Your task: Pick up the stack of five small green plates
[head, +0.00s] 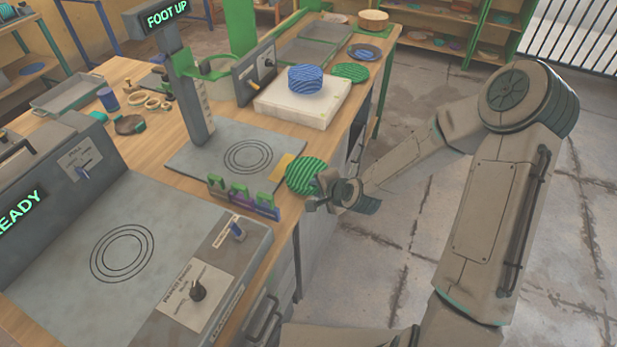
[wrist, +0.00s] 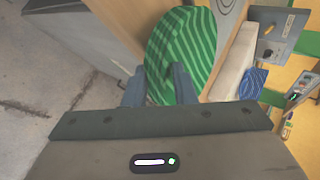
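The stack of small green striped plates (head: 303,175) is at the counter's front edge in the head view, by the corner of the grey plate with rings. My gripper (head: 322,190) is at the stack's near right side. In the wrist view the green stack (wrist: 190,35) lies ahead, with its near rim between my two fingers (wrist: 159,88). One finger overlaps the stack's striped face and the other is along its left edge. I cannot tell whether the fingers press on it. Single plates cannot be counted.
A blue striped stack (head: 305,80) stands on a pale block (head: 302,103) farther back, with another green striped piece (head: 350,72) behind it. A small rack (head: 243,197) with green uprights is left of the green stack. A post (head: 188,85) with a "FOOT UP" sign rises behind. Open floor lies right.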

